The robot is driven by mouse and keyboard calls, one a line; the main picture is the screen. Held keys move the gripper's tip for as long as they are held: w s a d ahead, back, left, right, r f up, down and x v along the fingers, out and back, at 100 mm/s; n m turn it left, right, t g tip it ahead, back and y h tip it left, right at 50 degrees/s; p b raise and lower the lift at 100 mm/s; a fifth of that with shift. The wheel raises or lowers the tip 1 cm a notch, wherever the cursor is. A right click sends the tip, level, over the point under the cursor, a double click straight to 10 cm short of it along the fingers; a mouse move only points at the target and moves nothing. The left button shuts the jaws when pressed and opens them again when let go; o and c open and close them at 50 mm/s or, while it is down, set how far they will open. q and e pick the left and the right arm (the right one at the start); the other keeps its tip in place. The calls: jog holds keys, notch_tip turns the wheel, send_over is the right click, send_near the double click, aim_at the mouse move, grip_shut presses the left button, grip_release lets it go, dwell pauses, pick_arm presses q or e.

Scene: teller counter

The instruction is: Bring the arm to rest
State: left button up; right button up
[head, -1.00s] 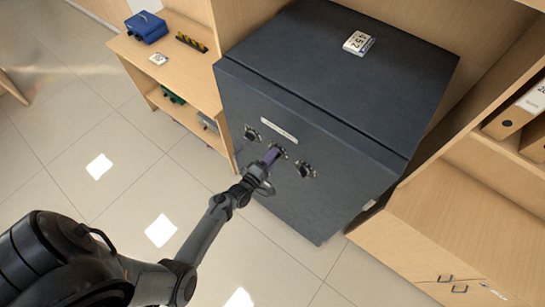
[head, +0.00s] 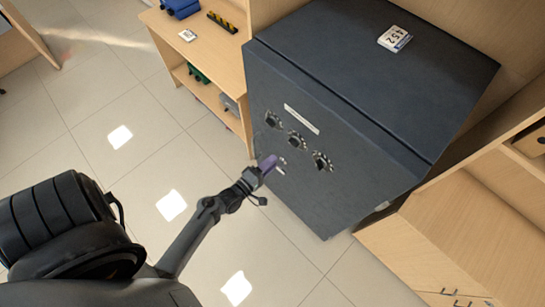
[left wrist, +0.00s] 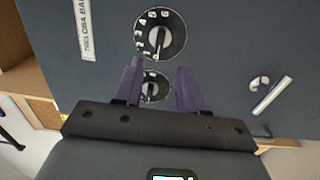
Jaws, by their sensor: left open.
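My left gripper (head: 270,163) has purple fingers and is in front of the lower part of the dark grey safe (head: 385,90), below its row of dials. In the left wrist view my left gripper (left wrist: 159,68) is open with nothing between its fingers. A numbered dial (left wrist: 160,34) shows beyond the fingertips, and a second dial (left wrist: 151,88) shows in the gap between the fingers. A pale bar handle (left wrist: 270,96) is on the safe door to the right of the fingers. My right gripper is not in view.
A white card numbered 452 (head: 395,38) lies on top of the safe. A wooden shelf unit (head: 213,62) stands left of the safe and a wooden cabinet (head: 440,235) stands right. The tiled floor (head: 110,90) at left is clear.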

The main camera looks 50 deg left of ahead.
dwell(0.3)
pick_arm(q)
jog(key=s+d+r+m+g+h+p, duration=0.1)
jog(key=d+r+m+g+p, duration=0.1)
jog(key=d+r+m+p, duration=0.3)
jog(key=d+r+m+g+h+p, duration=0.1)
jog(key=d+r+m+g, duration=0.1)
jog(key=r+m, duration=0.35)
jog(key=s+d+r+m+g+h+p, duration=0.1)
jog(key=d+r+m+g+p, duration=0.15)
jog(key=r, duration=0.55)
jog(key=s+r+m+g+y, duration=0.25)
jog(key=s+m+g, duration=0.5)
jog(key=s, duration=0.45)
notch_tip(320, 180, down, 60)
jog(key=b, duration=5.9)
jog(key=shift+d+r+h, duration=0.15)
jog(key=shift+d+h, duration=0.1)
jog(key=shift+h, duration=0.1)
